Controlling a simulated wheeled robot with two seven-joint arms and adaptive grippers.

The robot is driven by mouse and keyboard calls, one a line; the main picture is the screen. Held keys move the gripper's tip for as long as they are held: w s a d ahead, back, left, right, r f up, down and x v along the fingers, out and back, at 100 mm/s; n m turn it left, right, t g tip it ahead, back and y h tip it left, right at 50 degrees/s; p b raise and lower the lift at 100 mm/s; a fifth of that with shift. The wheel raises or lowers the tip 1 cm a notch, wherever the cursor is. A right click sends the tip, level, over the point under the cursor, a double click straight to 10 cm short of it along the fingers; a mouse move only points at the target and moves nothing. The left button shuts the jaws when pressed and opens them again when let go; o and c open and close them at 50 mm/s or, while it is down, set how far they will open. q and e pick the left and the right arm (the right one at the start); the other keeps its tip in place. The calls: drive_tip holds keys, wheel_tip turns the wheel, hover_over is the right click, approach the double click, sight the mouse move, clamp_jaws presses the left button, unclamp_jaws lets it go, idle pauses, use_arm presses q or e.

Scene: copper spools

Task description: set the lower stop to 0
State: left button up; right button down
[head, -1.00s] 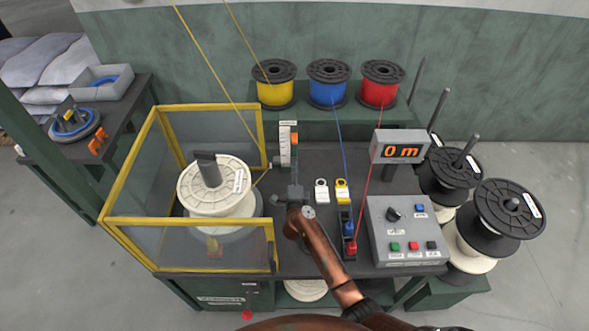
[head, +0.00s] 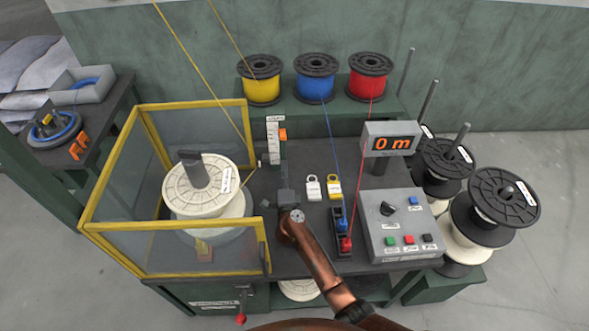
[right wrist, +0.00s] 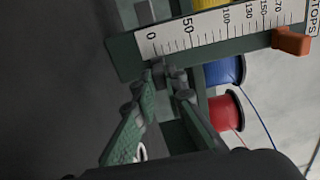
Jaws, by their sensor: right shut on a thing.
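The white stop scale (head: 273,143), also in the right wrist view (right wrist: 205,30), stands on a dark green post at the back of the bench. An orange stop (head: 283,134) sits at its high end, near 170 in the right wrist view (right wrist: 291,41). My right gripper (head: 288,192) is at the low end of the post. Its fingers (right wrist: 169,84) are shut on a small dark grey piece, seemingly the lower stop (right wrist: 172,76), just past the 0 mark toward 50. The fingers partly hide this piece. My left gripper is not in view.
A yellow-framed guard (head: 100,200) encloses a white spool (head: 200,188) at left. White and yellow padlocks (head: 334,187) lie right of my arm. The control box (head: 400,225) and the 0 m display (head: 391,140) are further right. Colored spools (head: 316,80) stand behind.

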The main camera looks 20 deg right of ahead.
drive_tip(key=shift+s+f, duration=0.1)
drive_tip(key=shift+f, duration=0.25)
drive_tip(key=c, duration=2.2)
unclamp_jaws()
drive_tip(key=shift+f, duration=0.1)
drive_tip(key=shift+c, duration=0.2)
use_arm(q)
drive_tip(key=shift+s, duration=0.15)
use_arm(e)
drive_tip(key=shift+o, duration=1.4)
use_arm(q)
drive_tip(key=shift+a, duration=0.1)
use_arm(e)
drive_tip(key=v, duration=0.7)
drive_tip(key=shift+s, duration=0.25)
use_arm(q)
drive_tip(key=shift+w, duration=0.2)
use_arm(e)
drive_tip(key=shift+r, duration=0.2)
